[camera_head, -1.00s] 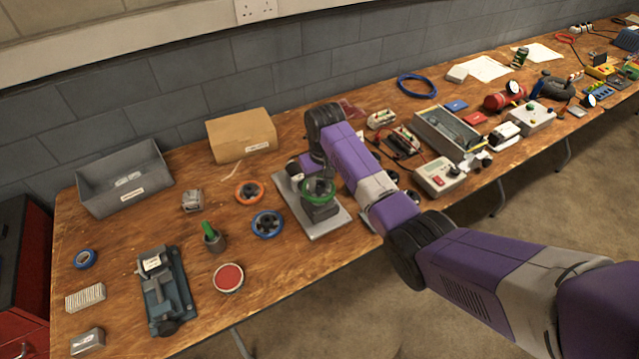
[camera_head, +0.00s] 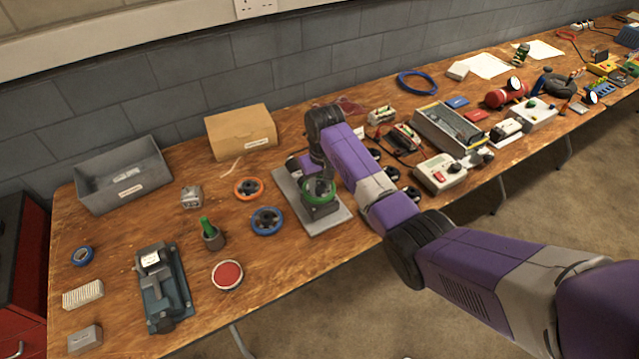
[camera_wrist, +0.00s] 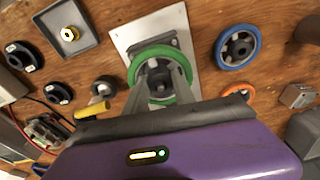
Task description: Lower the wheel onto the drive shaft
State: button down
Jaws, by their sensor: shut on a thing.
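The green-rimmed wheel (camera_head: 306,190) is in my gripper, over the dark block on the pale base plate (camera_head: 290,187). In the wrist view the green wheel (camera_wrist: 184,58) shows beyond my gripper (camera_wrist: 160,88), whose fingers are shut on its hub. The dark block (camera_head: 322,209) stands under the wheel. The drive shaft itself is hidden by the wheel and fingers, so I cannot tell whether the wheel is seated on it.
A blue wheel (camera_head: 267,221) and an orange wheel (camera_head: 249,188) lie left of the plate. A tester box (camera_head: 440,174) stands to the right. A cardboard box (camera_head: 241,132) and a grey bin (camera_head: 150,190) are behind. Bare table lies around the blue wheel.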

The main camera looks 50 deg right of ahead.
jog(key=shift+f, duration=0.55)
dwell(0.6)
jog(key=c, duration=0.9)
grip_release()
jog(key=shift+c, duration=0.2)
jog(key=c, duration=0.4)
jog(key=shift+r, duration=0.1)
notch_tip(320, 180, up, 4)
jog(key=p, duration=0.4)
jog(key=shift+r, duration=0.9)
